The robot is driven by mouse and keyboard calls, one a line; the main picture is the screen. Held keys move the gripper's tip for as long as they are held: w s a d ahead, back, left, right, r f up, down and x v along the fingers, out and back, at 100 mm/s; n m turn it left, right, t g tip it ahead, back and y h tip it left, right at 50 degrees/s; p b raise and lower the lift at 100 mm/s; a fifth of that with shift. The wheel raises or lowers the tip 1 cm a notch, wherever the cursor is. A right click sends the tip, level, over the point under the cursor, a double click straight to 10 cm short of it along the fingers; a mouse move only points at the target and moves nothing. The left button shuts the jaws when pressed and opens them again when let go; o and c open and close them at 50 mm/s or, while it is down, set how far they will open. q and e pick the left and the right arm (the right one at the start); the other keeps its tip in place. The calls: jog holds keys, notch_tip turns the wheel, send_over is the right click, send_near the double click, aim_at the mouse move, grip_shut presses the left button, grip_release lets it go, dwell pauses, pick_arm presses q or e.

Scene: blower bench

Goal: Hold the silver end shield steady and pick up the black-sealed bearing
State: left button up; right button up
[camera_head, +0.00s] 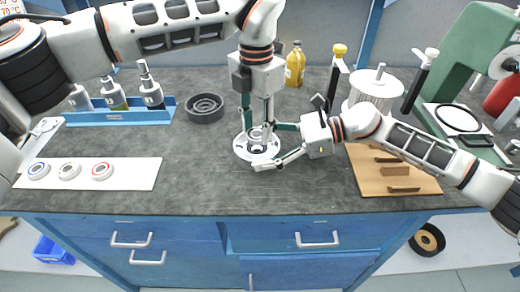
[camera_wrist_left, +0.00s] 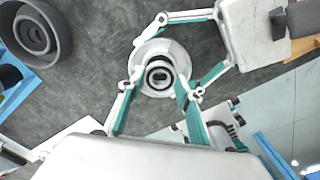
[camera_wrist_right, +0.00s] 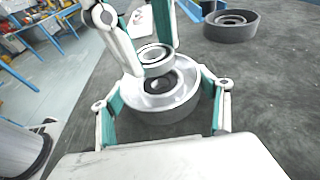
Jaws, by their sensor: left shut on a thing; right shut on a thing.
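The silver end shield (camera_head: 241,151) stands on the bench, a round flanged part with a central seat. My right gripper (camera_head: 267,146) is shut around it, one finger on each side; the shield also shows in the right wrist view (camera_wrist_right: 150,101). My left gripper (camera_head: 259,134) points down from above and is shut on a bearing with a silver outer ring and dark seal, seen in the right wrist view (camera_wrist_right: 155,54). The bearing (camera_wrist_left: 158,74) is over the shield's seat, seemingly just above it. The exact gap is hard to tell.
A white mat (camera_head: 137,174) at the left carries three bearings with coloured rings. A wooden board (camera_head: 372,173) lies to the right. The bench front is clear.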

aim_at(257, 148)
pick_arm(q)
jog(key=shift+r, duration=2.3)
pick_arm(e)
jog(key=o, duration=0.9)
jog(key=shift+d, duration=0.1)
jog(key=v, duration=1.1)
jog(key=shift+d+r, duration=0.1)
jog(key=shift+d, duration=0.25)
pick_arm(q)
jog(key=shift+r, duration=0.1)
pick_arm(e)
jog(key=shift+d+r, duration=0.1)
jog(key=shift+r, duration=0.05)
